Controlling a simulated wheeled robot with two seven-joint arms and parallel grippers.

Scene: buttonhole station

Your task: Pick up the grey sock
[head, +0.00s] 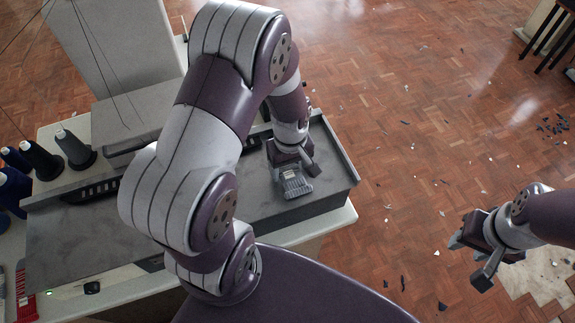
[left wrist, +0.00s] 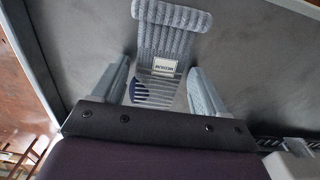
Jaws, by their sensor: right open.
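The grey sock (head: 297,187) lies on the grey bed of the sewing station in the head view. In the left wrist view the sock (left wrist: 171,32) shows a ribbed grey part, a white label with dark lettering, and a paler striped part with a dark blue patch. My left gripper (head: 291,170) is over the sock's near end in the left wrist view (left wrist: 160,80). Its fingers stand apart, one on each side of the striped part, with gaps beside it. Whether they are at the sock's height is unclear. My right gripper (head: 466,241) is open and empty above the floor at the right.
The grey bed (head: 333,170) has a raised rim along its right side. Dark thread cones (head: 75,149) stand at the left on the white table. A grey machine body (head: 128,120) rises behind. My left arm hides the bed's middle. Scraps litter the wooden floor (head: 420,110).

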